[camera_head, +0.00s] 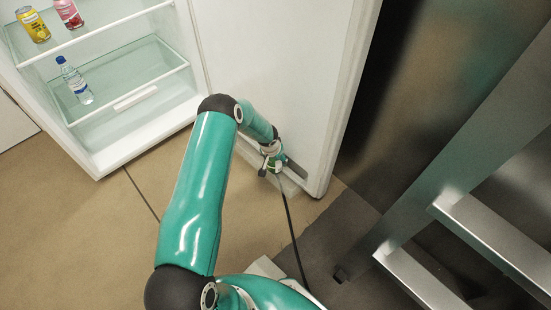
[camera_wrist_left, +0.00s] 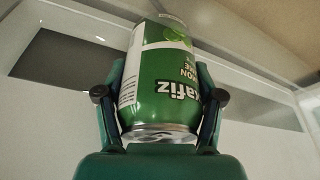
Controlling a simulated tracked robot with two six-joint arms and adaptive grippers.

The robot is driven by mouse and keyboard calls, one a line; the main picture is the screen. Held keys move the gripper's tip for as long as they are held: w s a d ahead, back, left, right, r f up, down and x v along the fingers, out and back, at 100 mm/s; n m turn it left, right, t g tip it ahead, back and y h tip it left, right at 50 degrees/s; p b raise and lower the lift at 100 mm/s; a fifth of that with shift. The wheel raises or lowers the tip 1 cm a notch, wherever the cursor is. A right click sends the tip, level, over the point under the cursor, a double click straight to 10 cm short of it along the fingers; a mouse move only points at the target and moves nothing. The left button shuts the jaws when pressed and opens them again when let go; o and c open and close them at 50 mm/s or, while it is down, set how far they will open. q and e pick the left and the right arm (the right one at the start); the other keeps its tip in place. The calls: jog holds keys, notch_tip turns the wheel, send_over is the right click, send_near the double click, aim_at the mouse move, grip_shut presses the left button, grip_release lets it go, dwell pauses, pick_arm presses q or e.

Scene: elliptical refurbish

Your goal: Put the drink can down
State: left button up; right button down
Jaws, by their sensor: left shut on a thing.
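A green and white drink can (camera_wrist_left: 160,85) fills the middle of the left wrist view, with its silver end toward the camera. My left gripper (camera_wrist_left: 160,100) is shut on it, one finger on each side. In the head view my left gripper (camera_head: 273,163) is small, low in front of the open fridge door, and a bit of green from the can (camera_head: 279,160) shows there. I cannot tell from these views whether the can touches anything besides the fingers. My right gripper is in neither view.
An open white fridge (camera_head: 140,140) stands at the upper left, holding a yellow can (camera_head: 33,25), a pink can (camera_head: 68,13) and a water bottle (camera_head: 75,80). Its door (camera_head: 290,80) is beside my left arm. Metal ladder-like steps (camera_head: 490,235) stand at the right.

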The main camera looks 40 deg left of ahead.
pick_arm(q)
jog(key=shift+s+a+r, duration=0.1)
jog(key=shift+s+a, duration=0.05)
jog(key=o, duration=1.5)
